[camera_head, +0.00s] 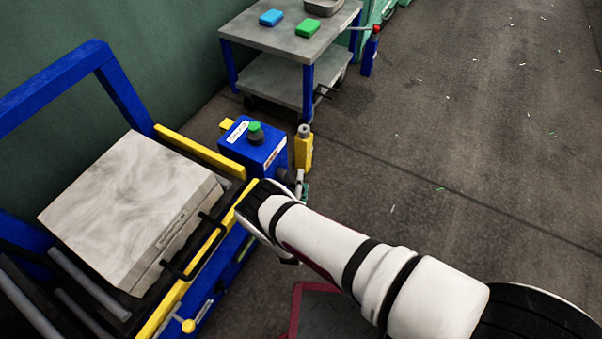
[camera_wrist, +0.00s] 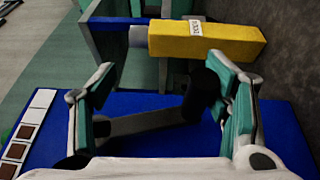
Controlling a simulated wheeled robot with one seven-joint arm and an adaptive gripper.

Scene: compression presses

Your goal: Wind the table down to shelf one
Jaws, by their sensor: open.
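The blue-and-yellow table unit (camera_head: 200,163) stands at the left in the head view, carrying a grey metal block (camera_head: 130,205) with a black handle and a label. In the wrist view, a dark crank arm (camera_wrist: 150,123) lies across the blue side panel (camera_wrist: 270,125), with a black knob (camera_wrist: 201,90) at its right end. My gripper (camera_wrist: 160,75) is open; the knob is between its teal-padded fingers, closer to the right one. I cannot tell whether they touch. In the head view my gripper (camera_head: 302,185) is beside the blue box, mostly hidden by my arm. Shelf one is not identifiable.
A blue box (camera_head: 258,150) with a green knob sits at the unit's corner beside a yellow post (camera_head: 303,153), seemingly the yellow bar (camera_wrist: 205,42) in the wrist view. A grey two-level cart (camera_head: 285,45) holds blue and green blocks. Floor at the right is open.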

